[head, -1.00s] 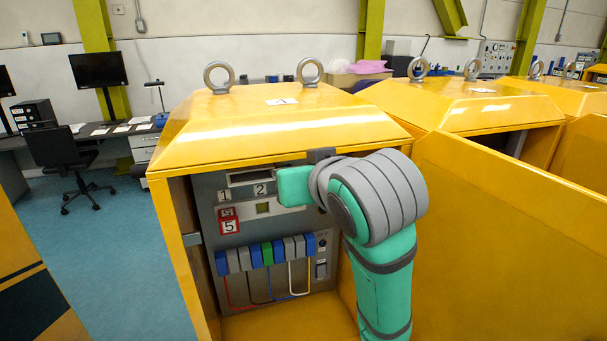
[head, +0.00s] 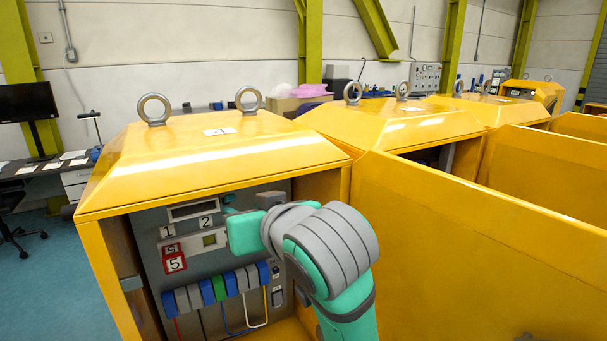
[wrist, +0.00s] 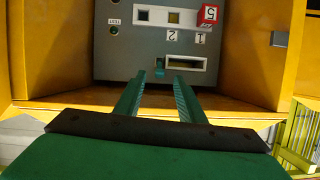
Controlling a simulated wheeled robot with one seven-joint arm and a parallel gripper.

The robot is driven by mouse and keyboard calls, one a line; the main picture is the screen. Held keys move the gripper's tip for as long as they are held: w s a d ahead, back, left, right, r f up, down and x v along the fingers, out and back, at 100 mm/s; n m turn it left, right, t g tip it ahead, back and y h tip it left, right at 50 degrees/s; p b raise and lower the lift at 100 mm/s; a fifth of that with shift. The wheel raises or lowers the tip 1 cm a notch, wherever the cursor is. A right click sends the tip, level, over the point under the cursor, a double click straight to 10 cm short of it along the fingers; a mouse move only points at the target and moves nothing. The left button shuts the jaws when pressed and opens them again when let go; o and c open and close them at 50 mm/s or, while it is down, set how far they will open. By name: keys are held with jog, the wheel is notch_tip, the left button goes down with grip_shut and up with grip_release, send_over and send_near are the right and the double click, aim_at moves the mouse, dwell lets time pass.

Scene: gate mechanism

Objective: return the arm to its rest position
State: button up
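My gripper (wrist: 160,78) shows in the wrist view with its two long green fingers apart and nothing between them. The fingers point at the grey control panel (wrist: 120,48) inside the open yellow cabinet; I cannot tell how far off the panel they are. In the head view my teal and grey arm is bent in front of the cabinet's right half. It covers part of the panel (head: 150,262), and my gripper is mostly hidden behind it.
The yellow cabinet (head: 215,150) has two lifting rings on top. A yellow door or wall (head: 470,260) stands close to the right of my arm. More yellow cabinets (head: 395,122) stand behind. Blue floor (head: 40,270) is open at the left.

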jog(key=w+d+f+m+t, duration=0.1)
jog(key=w+f+m, duration=0.1)
jog(key=f, duration=0.7)
jog(key=w+f+m+t, duration=0.1)
jog(key=w+f+m, duration=0.15)
jog(key=f, duration=0.65)
jog(key=s+d+f+m+t+h, duration=0.1)
jog(key=s+d+f+m+h, duration=0.2)
jog(key=f, duration=0.5)
jog(key=s+d+f+t+h, duration=0.1)
jog(key=s+d+f, duration=0.1)
jog(key=s+f, duration=0.5)
jog(key=s+d+f+m+h, duration=0.1)
jog(key=s+d+f+m, duration=0.15)
jog(key=f, duration=0.65)
jog(key=s+d+f+n+h, duration=0.1)
jog(key=s+d, duration=0.1)
jog(key=s, duration=0.8)
jog(key=s+d+f+n+h, duration=0.1)
jog(key=s+f, duration=0.1)
jog(key=s, duration=0.7)
jog(key=s+d+f+n+h, duration=0.1)
jog(key=s+d+f, duration=0.1)
jog(key=s, duration=0.8)
jog(key=shift+s+d+f+n, duration=0.2)
jog(key=shift+s+d+n, duration=0.1)
jog(key=shift+s, duration=0.05)
